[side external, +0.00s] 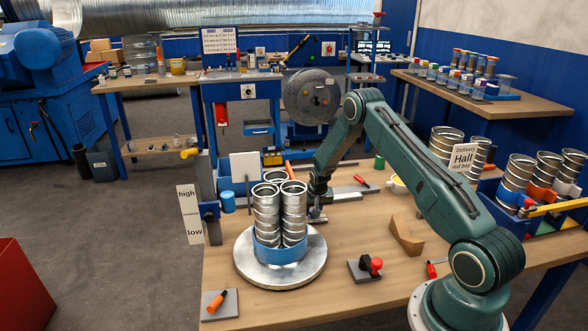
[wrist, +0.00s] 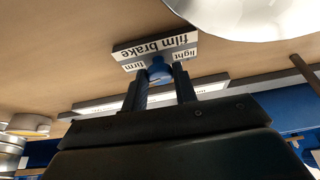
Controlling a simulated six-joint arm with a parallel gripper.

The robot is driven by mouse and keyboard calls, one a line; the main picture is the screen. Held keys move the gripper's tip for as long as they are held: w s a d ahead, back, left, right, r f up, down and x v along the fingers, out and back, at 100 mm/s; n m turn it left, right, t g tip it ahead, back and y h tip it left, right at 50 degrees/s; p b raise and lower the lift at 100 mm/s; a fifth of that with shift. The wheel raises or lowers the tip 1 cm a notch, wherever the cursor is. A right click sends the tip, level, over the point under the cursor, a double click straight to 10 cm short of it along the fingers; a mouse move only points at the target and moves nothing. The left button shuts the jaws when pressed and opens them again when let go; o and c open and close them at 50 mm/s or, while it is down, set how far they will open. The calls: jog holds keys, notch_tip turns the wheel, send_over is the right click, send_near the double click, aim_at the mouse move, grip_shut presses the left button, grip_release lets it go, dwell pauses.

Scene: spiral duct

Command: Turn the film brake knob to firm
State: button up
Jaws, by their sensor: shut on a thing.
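The film brake plate (wrist: 155,50) lies on the wooden table in the wrist view, its lettering upside down. "Firm" is at its left end and "light" at its right end. A blue film brake knob (wrist: 159,69) stands at the plate's near edge. My gripper (wrist: 162,77) is shut on the knob, one dark finger on each side. Which way the knob points is hidden by the fingers. In the side external view my gripper (side external: 317,212) is low over the table, just right of the turntable; the knob cannot be made out there.
A silver turntable (side external: 255,275) with several metal ducts in a blue band stands left of my gripper. A high/low post (side external: 208,200) is further left. Blue bins with ducts stand at far right.

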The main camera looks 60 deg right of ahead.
jog(key=shift+m, duration=0.5)
jog(key=shift+g, duration=0.3)
jog(key=o, duration=1)
jog(key=shift+a+r, duration=0.1)
jog(key=shift+v, duration=6.85)
jog(key=shift+s, duration=0.1)
